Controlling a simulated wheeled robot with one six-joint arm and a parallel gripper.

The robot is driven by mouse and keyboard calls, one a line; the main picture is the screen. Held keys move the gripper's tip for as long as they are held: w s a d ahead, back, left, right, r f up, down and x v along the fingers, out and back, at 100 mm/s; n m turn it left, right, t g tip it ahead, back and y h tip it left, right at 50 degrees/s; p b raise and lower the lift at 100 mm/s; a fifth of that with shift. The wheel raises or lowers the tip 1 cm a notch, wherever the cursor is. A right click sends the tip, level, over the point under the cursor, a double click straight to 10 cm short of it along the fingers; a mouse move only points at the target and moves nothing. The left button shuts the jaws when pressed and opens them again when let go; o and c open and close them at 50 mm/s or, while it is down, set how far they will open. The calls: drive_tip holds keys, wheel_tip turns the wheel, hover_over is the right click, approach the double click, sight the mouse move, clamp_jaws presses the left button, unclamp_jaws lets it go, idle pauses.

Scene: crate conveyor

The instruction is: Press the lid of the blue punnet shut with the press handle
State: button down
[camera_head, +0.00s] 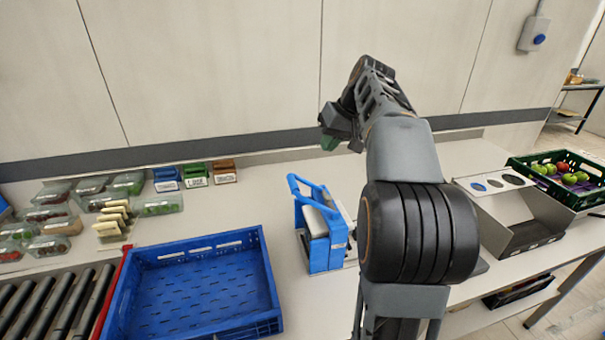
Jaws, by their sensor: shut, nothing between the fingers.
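The blue press (326,254) stands on the counter right of the blue crate. Its blue press handle (292,184) is raised at the top, above a pale block in the frame. I cannot make out a blue punnet in or beside the press; my arm hides the area just right of it. My gripper (330,142) is small and partly hidden at the far end of my raised arm. It is shut and empty, above and beyond the press, apart from the handle.
A large blue crate (275,322) is empty, left of the press. Clear punnets (160,205) and small blue, green and brown boxes (196,175) sit at the back left. Rollers (55,305) lie front left. A grey stand (490,208) and green fruit crate (530,179) are right.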

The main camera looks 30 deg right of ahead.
drive_tip(key=a+p+x, duration=0.1)
drive_tip(key=a+x, duration=0.1)
drive_tip(key=x, duration=0.9)
drive_tip(key=shift+s+a, duration=0.2)
drive_tip(key=shift+a, duration=0.05)
